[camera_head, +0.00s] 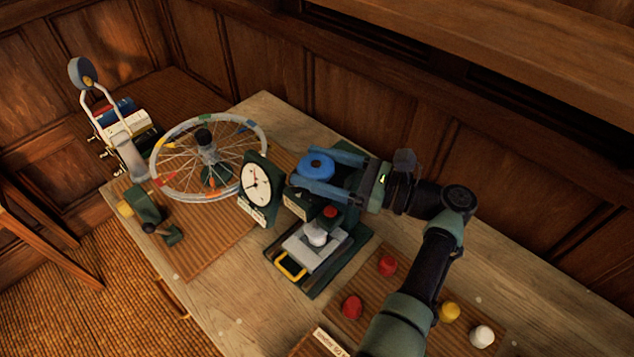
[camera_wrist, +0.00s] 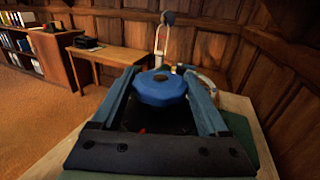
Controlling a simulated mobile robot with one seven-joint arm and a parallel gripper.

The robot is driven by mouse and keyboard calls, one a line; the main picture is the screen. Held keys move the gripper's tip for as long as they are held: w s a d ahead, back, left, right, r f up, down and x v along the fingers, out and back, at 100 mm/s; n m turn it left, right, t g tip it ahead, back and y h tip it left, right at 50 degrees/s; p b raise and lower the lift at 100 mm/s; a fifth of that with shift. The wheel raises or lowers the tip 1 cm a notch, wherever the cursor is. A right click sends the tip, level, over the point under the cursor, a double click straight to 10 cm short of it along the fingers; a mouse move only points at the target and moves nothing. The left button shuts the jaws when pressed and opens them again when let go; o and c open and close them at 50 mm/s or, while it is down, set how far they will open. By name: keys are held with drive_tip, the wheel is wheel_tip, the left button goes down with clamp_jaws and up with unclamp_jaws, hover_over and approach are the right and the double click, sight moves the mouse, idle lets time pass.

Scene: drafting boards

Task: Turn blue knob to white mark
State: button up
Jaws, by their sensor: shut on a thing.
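The blue knob (camera_head: 317,166) sits on top of a dark green device, beside a round white dial (camera_head: 256,184) with a dark pointer. My gripper (camera_head: 316,174) reaches in from the right with its blue fingers on either side of the knob, shut on it. In the wrist view the blue knob (camera_wrist: 161,88) lies between the far ends of both fingers, with a dark spot at its top centre. The white mark cannot be made out in either view.
A spoked wheel (camera_head: 168,187) with coloured tags stands left of the dial. Red knobs (camera_head: 387,265), a yellow one (camera_head: 449,312) and a white one (camera_head: 482,336) stand near my arm. Wood panelling rises behind.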

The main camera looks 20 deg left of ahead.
drive_tip(key=shift+f+n+g+b, duration=0.2)
drive_tip(key=shift+n+g+b, duration=1.3)
drive_tip(key=shift+b, duration=1.5)
drive_tip(key=shift+a+g+h+b, duration=0.1)
drive_tip(key=shift+g+h+b, duration=0.2)
drive_tip(key=shift+g+b, duration=0.25)
drive_tip(key=shift+r+g+b, duration=0.3)
drive_tip(key=shift+g+b, duration=0.25)
drive_tip(key=shift+b, duration=0.1)
drive_tip(key=o, duration=1.2)
drive_tip(key=shift+o, duration=0.2)
drive_tip(key=shift+p, duration=0.3)
